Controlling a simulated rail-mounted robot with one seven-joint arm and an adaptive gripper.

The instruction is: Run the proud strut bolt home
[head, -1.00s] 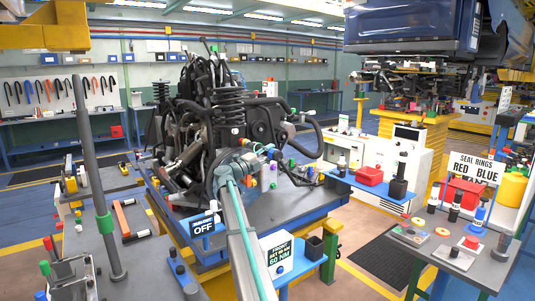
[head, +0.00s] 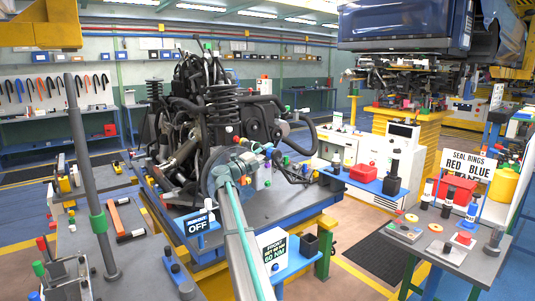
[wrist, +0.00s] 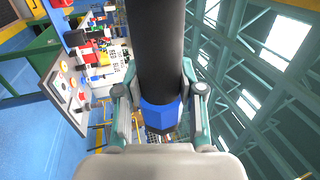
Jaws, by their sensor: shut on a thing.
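My gripper (wrist: 160,98) is shut on a thick black cylindrical tool (wrist: 154,45) with a blue faceted end (wrist: 159,115). The tool runs up out of the wrist view between the two fingers. In the head view my arm reaches up from the bottom centre to the front of the dark suspension assembly (head: 185,150). There, the fingers and the tool cannot be told apart from the parts around them. A black coil-spring strut (head: 222,108) stands upright in the assembly, just beyond my wrist. I cannot pick out the proud bolt; its area is crowded and partly covered by my arm.
The assembly rests on a grey-topped bench (head: 290,205). An OFF sign (head: 199,225) and a 60 NM box (head: 272,250) stand close beside my arm. A grey post (head: 90,180) rises at left. A car body (head: 405,25) hangs at upper right.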

